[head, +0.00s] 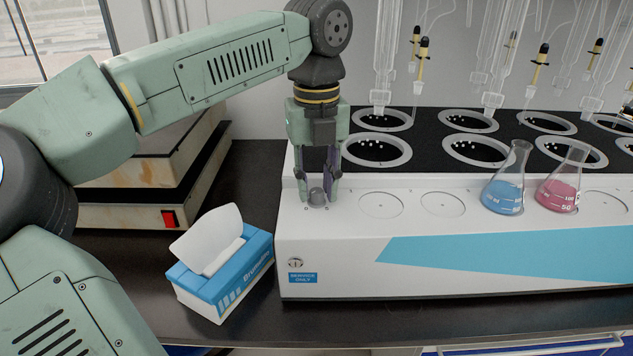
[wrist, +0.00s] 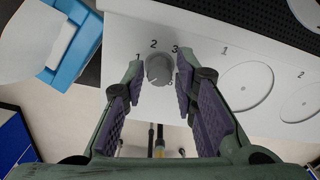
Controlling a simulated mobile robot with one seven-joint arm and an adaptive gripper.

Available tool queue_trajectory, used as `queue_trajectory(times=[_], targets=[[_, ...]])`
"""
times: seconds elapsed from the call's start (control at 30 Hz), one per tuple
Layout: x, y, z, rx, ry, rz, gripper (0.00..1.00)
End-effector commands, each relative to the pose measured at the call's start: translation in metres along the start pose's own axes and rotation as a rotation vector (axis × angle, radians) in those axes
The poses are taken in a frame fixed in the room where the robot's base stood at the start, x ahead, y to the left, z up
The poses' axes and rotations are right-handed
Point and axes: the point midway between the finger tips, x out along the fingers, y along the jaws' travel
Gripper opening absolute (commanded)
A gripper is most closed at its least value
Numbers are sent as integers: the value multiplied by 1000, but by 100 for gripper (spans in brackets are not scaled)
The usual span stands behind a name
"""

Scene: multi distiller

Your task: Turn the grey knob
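The grey knob (head: 317,197) is a small round dial on the top left of the white distiller (head: 330,245). In the wrist view the knob (wrist: 159,70) sits between my fingertips, with the printed numbers 1, 2 and 3 around it. My gripper (head: 318,192) points straight down over the knob. In the wrist view my gripper (wrist: 158,72) is open, with one finger on each side of the knob. Gaps show between the knob and both fingers, so they appear apart from it.
A blue flask (head: 507,190) and a pink flask (head: 560,190) stand on the distiller to the right. A blue and white tissue box (head: 225,285) lies left of the distiller. A hot plate with a red switch (head: 170,218) is at the left. Glass tubes hang behind.

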Motion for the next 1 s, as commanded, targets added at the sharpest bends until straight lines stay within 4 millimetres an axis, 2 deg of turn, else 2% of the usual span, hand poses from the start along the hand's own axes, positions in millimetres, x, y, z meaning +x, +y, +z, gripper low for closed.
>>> queue_trajectory(times=[0.17,0.47,0.57,0.8,1.0], targets=[[1,0,0,1,2,1,40],[-1,0,0,2,2,1,40],[-10,0,0,2,1,0,40],[-50,-1,0,2,1,-2,40],[-71,0,0,2,1,1,40]])
